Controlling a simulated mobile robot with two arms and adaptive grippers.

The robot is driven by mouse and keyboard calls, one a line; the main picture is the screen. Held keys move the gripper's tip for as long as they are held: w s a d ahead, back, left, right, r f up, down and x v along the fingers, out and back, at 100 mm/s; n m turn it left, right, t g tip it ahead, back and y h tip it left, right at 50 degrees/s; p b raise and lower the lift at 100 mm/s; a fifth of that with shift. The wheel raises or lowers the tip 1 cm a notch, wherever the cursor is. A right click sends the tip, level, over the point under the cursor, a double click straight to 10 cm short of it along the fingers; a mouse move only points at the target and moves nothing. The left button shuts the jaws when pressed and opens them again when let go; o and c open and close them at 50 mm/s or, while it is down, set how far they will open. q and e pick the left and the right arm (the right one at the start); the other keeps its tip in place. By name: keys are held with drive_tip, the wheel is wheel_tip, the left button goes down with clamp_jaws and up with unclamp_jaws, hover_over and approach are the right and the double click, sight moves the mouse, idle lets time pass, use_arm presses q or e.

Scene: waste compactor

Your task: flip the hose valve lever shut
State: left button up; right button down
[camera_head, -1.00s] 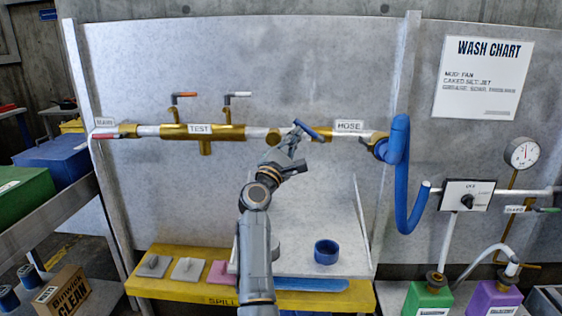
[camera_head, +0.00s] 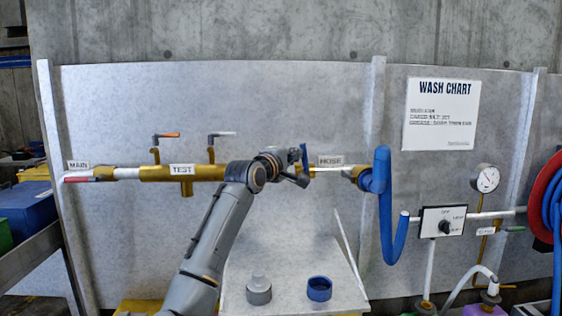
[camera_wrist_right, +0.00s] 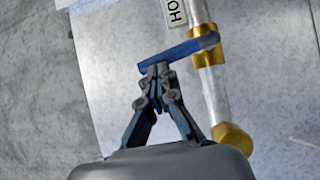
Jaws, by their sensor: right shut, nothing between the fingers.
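The hose valve lever (camera_head: 305,158) is a blue bar on the brass valve left of the HOSE label (camera_head: 331,161). It stands nearly upright in the head view, crosswise to the pipe. In the right wrist view the lever (camera_wrist_right: 180,53) also crosses the pipe (camera_wrist_right: 213,88), with its pivot end over the brass fitting (camera_wrist_right: 208,58). My right gripper (camera_wrist_right: 157,72) is shut and empty, its tips at the lever's free end and seemingly touching it. In the head view my right gripper (camera_head: 294,162) is partly hidden by its own wrist. My left gripper is out of view.
A blue hose (camera_head: 385,205) hangs right of the valve. Orange (camera_head: 166,135) and white (camera_head: 222,134) handles rise from the pipe to the left. A grey cup (camera_head: 258,290) and a blue ring (camera_head: 319,289) stand below. The wall panel is close behind the pipe.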

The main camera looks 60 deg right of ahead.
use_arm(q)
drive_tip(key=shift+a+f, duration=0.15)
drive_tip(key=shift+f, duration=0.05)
use_arm(e)
drive_tip(key=s+a, duration=0.1)
drive_tip(key=a, duration=1)
drive_tip(key=shift+s+a+r+m+y, duration=0.25)
drive_tip(key=shift+s+a+m+y, duration=0.05)
drive_tip(key=shift+m, duration=0.1)
idle(0.5)
